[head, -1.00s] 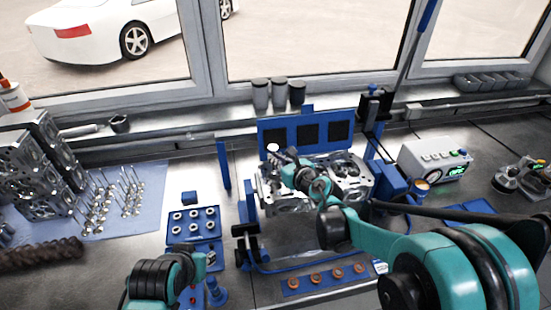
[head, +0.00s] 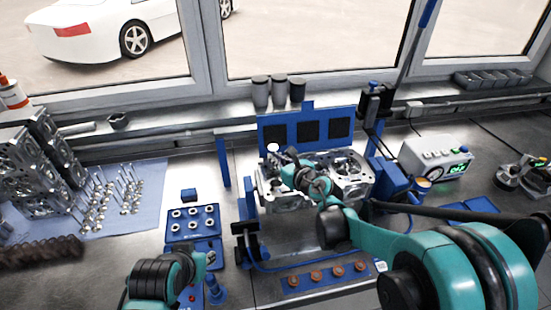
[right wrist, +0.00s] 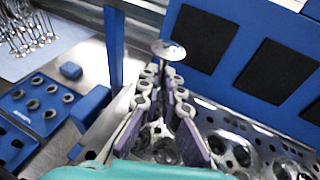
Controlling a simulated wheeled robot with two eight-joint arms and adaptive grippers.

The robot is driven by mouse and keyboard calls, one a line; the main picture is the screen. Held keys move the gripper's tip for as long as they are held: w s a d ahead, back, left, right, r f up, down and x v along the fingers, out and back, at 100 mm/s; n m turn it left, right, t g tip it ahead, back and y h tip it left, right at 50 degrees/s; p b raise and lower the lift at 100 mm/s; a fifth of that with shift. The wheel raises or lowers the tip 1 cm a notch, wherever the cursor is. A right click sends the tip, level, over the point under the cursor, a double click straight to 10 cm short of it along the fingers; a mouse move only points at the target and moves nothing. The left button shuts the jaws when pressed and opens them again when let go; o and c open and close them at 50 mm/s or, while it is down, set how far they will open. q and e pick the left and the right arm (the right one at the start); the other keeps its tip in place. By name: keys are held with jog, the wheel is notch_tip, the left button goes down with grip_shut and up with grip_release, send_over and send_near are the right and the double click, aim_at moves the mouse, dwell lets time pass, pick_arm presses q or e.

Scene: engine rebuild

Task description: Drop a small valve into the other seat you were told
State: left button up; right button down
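A small valve (head: 273,147) with a pale round head is at the tip of my right gripper (head: 283,157). In the right wrist view the valve (right wrist: 168,50) has its head up and its thin stem between the fingertips of the right gripper (right wrist: 161,78), which look shut on it. The silver cylinder head (head: 350,187) lies below and behind the fingers; its round openings (right wrist: 230,150) show at the right. Its left end is partly hidden by my gripper, so I cannot tell which seat is under the valve. My left gripper (head: 203,262) is low at the left, its fingers unclear.
A blue stand panel (head: 308,113) with dark pads rises behind the cylinder head, and a blue post (head: 223,162) stands at its left. Several valves (head: 128,190) stand on a blue mat (head: 150,222). A blue tray (head: 176,238) holds small rings. A strip of copper-coloured parts (head: 325,286) lies in front.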

aim_at(276, 177)
jog(key=shift+f+b, duration=2.05)
jog(key=shift+f, duration=0.3)
jog(key=c, duration=1.6)
grip_release()
jog(key=shift+c, duration=0.2)
